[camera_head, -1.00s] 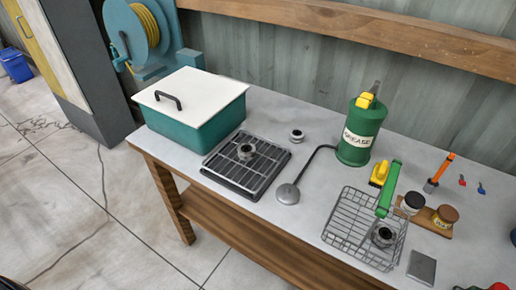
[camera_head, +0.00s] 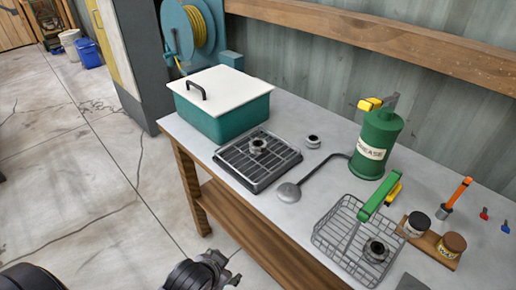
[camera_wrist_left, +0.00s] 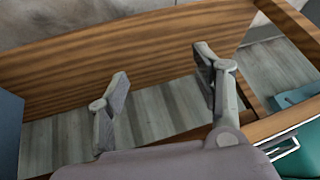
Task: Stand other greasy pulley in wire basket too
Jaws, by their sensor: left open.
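One dark-and-grey pulley (camera_head: 376,250) is inside the wire basket (camera_head: 330,243), at its right end. A second pulley (camera_head: 258,146) sits on the black drip tray with a wire rack (camera_head: 240,172). A third small pulley (camera_head: 313,141) sits on the bare bench top behind the tray. I cannot tell from here how greasy each is. My left gripper (camera_head: 230,270) is low at the bottom edge, in front of the bench and apart from every pulley. In the left wrist view its fingers (camera_wrist_left: 160,80) are spread with nothing between them. My right gripper is not in view.
A teal tub with a white lid (camera_head: 222,105) stands at the bench's left end. A green grease can (camera_head: 376,143), a ladle (camera_head: 290,191), and jars on a board (camera_head: 432,240) crowd around the basket. A wooden shelf (camera_head: 255,238) runs under the bench.

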